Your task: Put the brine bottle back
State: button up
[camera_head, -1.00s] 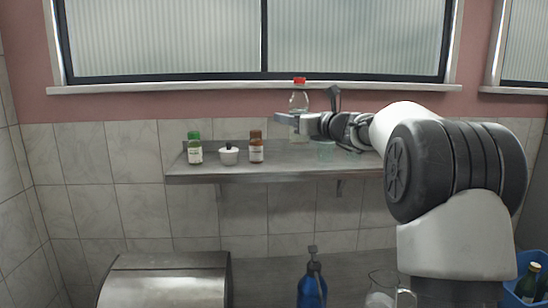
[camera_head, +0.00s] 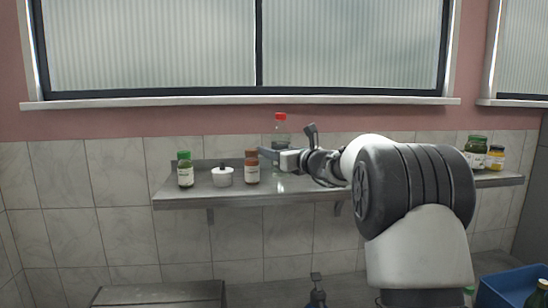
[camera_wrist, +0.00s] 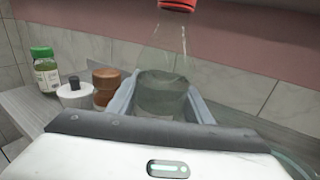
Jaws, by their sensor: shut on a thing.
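The brine bottle, a clear bottle with a red cap (camera_head: 281,117), stands upright above the wall shelf (camera_head: 190,202). My gripper (camera_head: 277,159) is shut around its lower body. In the wrist view the bottle (camera_wrist: 163,62) is between the two grey fingers, with greyish liquid in its lower part. Its base is hidden by the gripper, so I cannot tell whether it touches the shelf.
Left of the bottle on the shelf are a brown-capped jar (camera_head: 252,168), a white lidded pot (camera_head: 222,177) and a green-capped jar (camera_head: 185,170). Two more jars (camera_head: 477,150) (camera_head: 495,158) stand at the right end. A blue crate (camera_head: 505,290) is low at the right.

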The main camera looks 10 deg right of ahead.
jog(key=shift+f, duration=0.75)
jog(key=o, duration=0.6)
jog(key=shift+f, duration=0.15)
jog(key=shift+s+d, duration=0.15)
jog(key=shift+s, duration=0.05)
jog(key=b+v, duration=0.3)
jog(key=v, duration=0.8)
jog(key=shift+s, duration=0.25)
